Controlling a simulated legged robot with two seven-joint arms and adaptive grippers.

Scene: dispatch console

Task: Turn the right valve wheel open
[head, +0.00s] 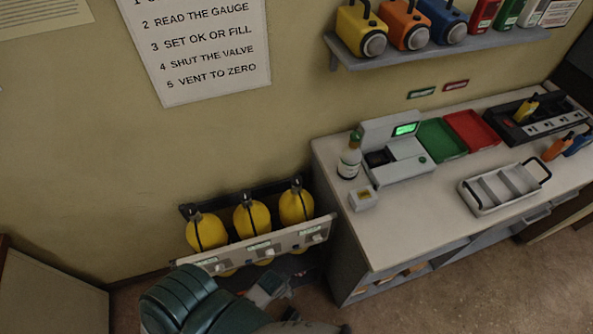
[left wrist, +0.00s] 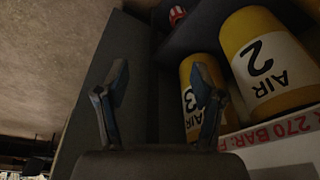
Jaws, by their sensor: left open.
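Three yellow air cylinders stand in a low rack (head: 283,239) against the wall in the head view. The right cylinder (head: 296,206) has a dark fitting on top; I cannot make out its valve wheel clearly. In the left wrist view, a cylinder marked AIR 2 (left wrist: 265,65) and one marked 3 (left wrist: 204,88) appear upside down. A small red and white round part (left wrist: 177,14) shows beyond them, too small to identify. My left gripper (left wrist: 158,82) is open and empty, its right finger overlapping cylinder 3 in the picture. It also shows low before the rack in the head view (head: 270,284).
A counter (head: 400,220) stands close right of the rack, bearing a bottle (head: 350,160), a device with a green display (head: 396,150) and a grey divided tray (head: 503,188). A cabinet (head: 50,295) stands at the lower left. Floor shows between the cabinet and rack.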

